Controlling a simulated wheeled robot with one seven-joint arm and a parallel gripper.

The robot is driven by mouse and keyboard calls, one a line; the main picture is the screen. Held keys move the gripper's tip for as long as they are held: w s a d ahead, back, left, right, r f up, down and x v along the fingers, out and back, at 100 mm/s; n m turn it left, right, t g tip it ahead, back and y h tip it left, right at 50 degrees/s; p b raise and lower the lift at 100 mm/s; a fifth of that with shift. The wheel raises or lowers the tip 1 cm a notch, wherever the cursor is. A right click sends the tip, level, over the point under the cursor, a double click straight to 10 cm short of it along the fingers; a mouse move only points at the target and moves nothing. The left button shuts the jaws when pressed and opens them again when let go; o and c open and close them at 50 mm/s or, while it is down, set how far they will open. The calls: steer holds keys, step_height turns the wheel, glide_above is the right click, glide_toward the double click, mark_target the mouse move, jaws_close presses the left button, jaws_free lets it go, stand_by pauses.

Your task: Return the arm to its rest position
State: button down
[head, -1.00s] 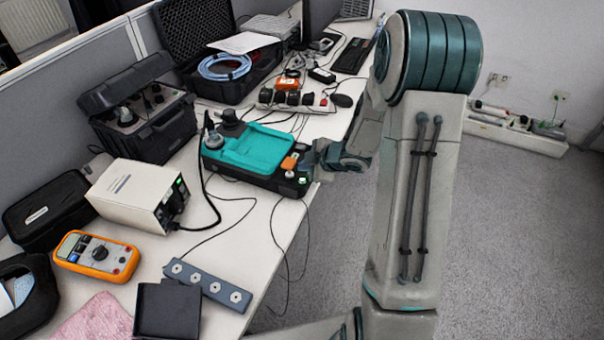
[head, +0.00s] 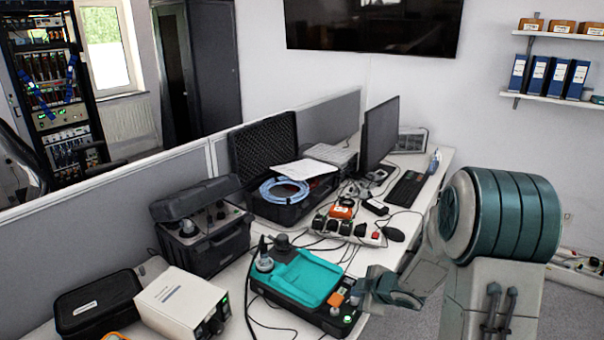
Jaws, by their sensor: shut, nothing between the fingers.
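My arm (head: 500,215) stands at the right of the head view, its teal-ringed joint raised and the link below it cut off by the bottom edge. My gripper (head: 364,291) is shut and empty at the table's right edge. It is just right of the teal-topped calibration device (head: 300,278), close to the orange button (head: 336,300) on the device's corner. I cannot tell whether it touches the device. The fingertips are small and partly hidden by the wrist.
The table (head: 232,283) holds a white box instrument (head: 182,303), a black case (head: 97,303), a rugged dark case (head: 205,245), an open foam-lined case (head: 262,150), a power strip (head: 346,232) and a monitor (head: 380,140). Loose cables cross it.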

steer(key=s+d+r+m+h, duration=0.5)
steer(key=s+r+m+h, duration=0.35)
steer(key=r, duration=0.45)
steer(key=s+a+r+m+g+y, duration=0.1)
steer(key=s+a+m+g+y, duration=0.1)
steer(key=s, duration=0.7)
steer(key=s+a+r+m+g+y, duration=0.1)
steer(key=s+a+m, duration=0.3)
steer(key=s, duration=0.5)
steer(key=shift+a+r+g+y, duration=0.35)
steer(key=shift+g+y, duration=0.2)
steer(key=shift+g, duration=0.25)
steer(key=shift+m, duration=0.25)
